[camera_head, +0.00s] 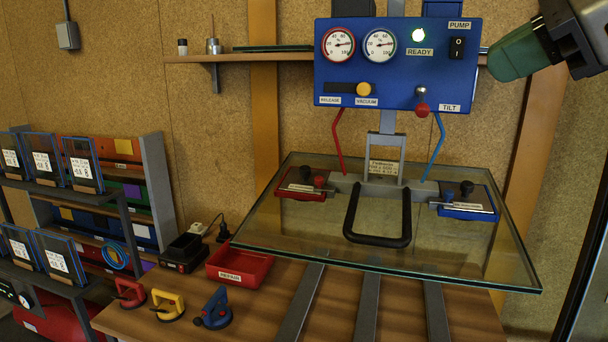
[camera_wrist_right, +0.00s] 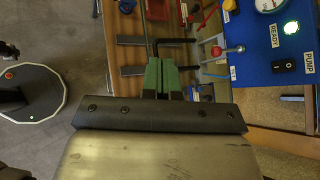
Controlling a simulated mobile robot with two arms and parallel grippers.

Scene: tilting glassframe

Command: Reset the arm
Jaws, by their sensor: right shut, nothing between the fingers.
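My right gripper (camera_head: 500,58) is at the top right in the head view, its green fingers pointing left. It is beside the right edge of the blue control panel (camera_head: 398,112), apart from it. In the wrist view the two green fingers of my right gripper (camera_wrist_right: 168,62) lie together, shut and empty. The panel carries two gauges, a lit green READY lamp (camera_head: 419,35), a PUMP switch (camera_head: 457,48) and a red-tipped TILT lever (camera_head: 422,108). Below it, the lifter's black handle (camera_head: 377,239) is over a glass pane (camera_head: 290,235). My left gripper is not in view.
A wooden bench (camera_head: 255,305) holds a red tray (camera_head: 240,266), several coloured suction cups (camera_head: 213,312) and dark rails (camera_head: 367,305). A shelf rack (camera_head: 105,205) stands at the left. A wooden wall shelf (camera_head: 250,57) runs behind the panel.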

